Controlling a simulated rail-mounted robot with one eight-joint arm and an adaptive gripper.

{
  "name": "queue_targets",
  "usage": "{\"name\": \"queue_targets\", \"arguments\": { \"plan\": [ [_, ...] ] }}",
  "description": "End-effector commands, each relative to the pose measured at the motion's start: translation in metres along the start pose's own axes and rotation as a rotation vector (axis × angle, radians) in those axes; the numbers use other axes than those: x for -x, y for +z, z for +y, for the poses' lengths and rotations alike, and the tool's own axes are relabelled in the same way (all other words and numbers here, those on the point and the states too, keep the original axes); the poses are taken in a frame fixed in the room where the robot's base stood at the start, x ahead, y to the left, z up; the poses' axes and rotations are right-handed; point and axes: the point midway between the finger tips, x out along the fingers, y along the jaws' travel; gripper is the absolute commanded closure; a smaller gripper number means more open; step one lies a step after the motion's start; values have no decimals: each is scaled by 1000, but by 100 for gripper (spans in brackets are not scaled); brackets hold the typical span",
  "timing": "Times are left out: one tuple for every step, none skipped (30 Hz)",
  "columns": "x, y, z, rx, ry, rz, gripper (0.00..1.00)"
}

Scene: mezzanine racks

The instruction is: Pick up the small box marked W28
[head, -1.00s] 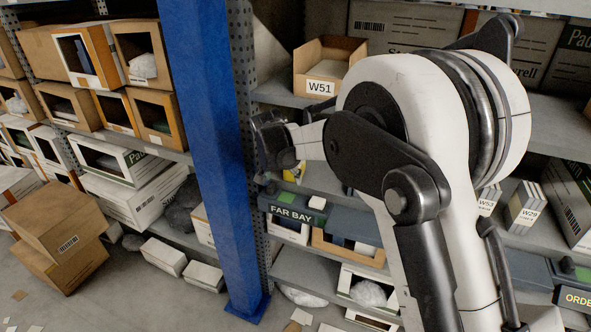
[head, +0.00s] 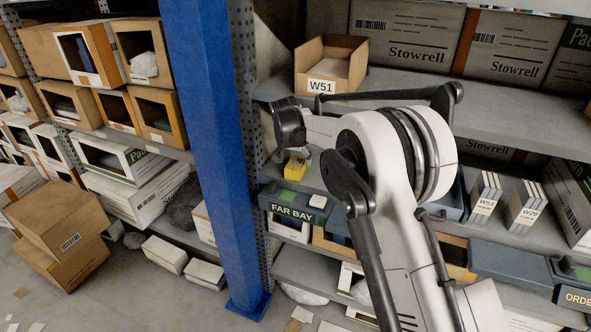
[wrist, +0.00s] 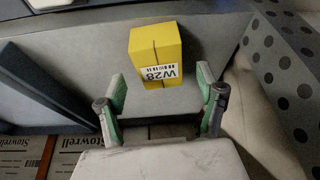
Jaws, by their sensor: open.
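The small yellow box marked W28 (wrist: 156,52) is in the upper middle of the wrist view, its white label reading upside down. It rests on a grey shelf surface. In the head view the yellow box (head: 296,167) sits on the shelf right of the blue post, just below my dark wrist. My gripper (wrist: 161,80) is open and empty. Its two green-padded fingers are spread to the left and right, with the near end of the box between and just beyond their tips. I see no finger touching the box.
A perforated metal upright (wrist: 292,75) stands close on the right in the wrist view. A blue post (head: 205,150) is left of my arm. An open box W51 (head: 329,65) is on the shelf above. The FAR BAY sign (head: 290,209) fronts the yellow box's shelf.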

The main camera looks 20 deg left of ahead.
Motion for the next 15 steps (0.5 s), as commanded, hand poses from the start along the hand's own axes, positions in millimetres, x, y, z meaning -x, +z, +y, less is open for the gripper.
{"name": "queue_targets", "arguments": {
  "plan": [
    [-8,0,0,0,0,0,30],
    [-13,0,0,0,0,0,30],
    [-18,0,0,0,0,0,30],
    [-22,0,0,0,0,0,30],
    [-26,0,0,0,0,0,30],
    [-30,0,0,0,0,0,30],
    [-32,0,0,0,0,0,30],
    [-33,0,0,0,0,0,30],
    [-34,0,0,0,0,0,30],
    [-34,0,0,0,0,0,30],
    [-34,0,0,0,0,0,30],
    [-34,0,0,0,0,0,30],
    [-34,0,0,0,0,0,30],
    [-34,0,0,0,0,0,30],
    [-34,0,0,0,0,0,34]
  ]
}}
